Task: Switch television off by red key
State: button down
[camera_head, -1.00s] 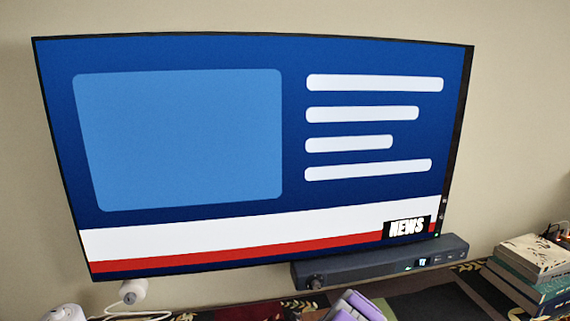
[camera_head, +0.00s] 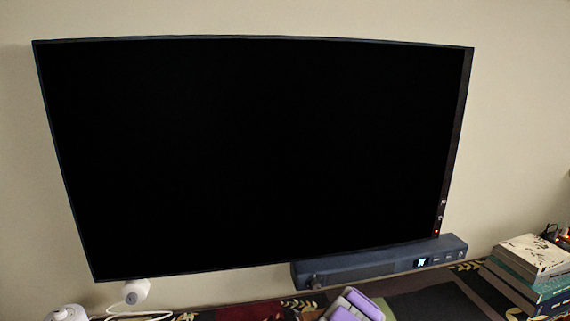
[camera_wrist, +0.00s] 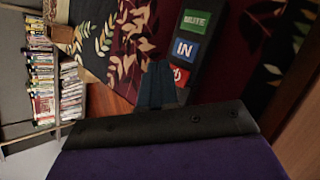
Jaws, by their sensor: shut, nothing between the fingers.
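The television (camera_head: 250,150) hangs on the wall in the head view, and its screen is fully black. A small red light shows at its lower right edge. In the wrist view, a dark remote (camera_wrist: 200,5) lies on the patterned cloth with a green MUTE key (camera_wrist: 195,21), a blue IN key (camera_wrist: 185,48) and a red key (camera_wrist: 180,76) with a white power symbol. My gripper (camera_wrist: 160,68) is shut and empty, its fingertips just beside the red key; contact cannot be told. Its purple part (camera_head: 352,305) shows at the bottom of the head view.
A dark set-top box (camera_head: 380,262) with a lit display sits below the television. Stacked books (camera_head: 530,265) stand at the right. A white device (camera_head: 135,291) with a cable is at the lower left. Shelved items (camera_wrist: 40,75) show left in the wrist view.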

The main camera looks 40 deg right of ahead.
notch_tip(320, 180, up, 6)
jog(key=p, duration=0.6)
dwell(1.0)
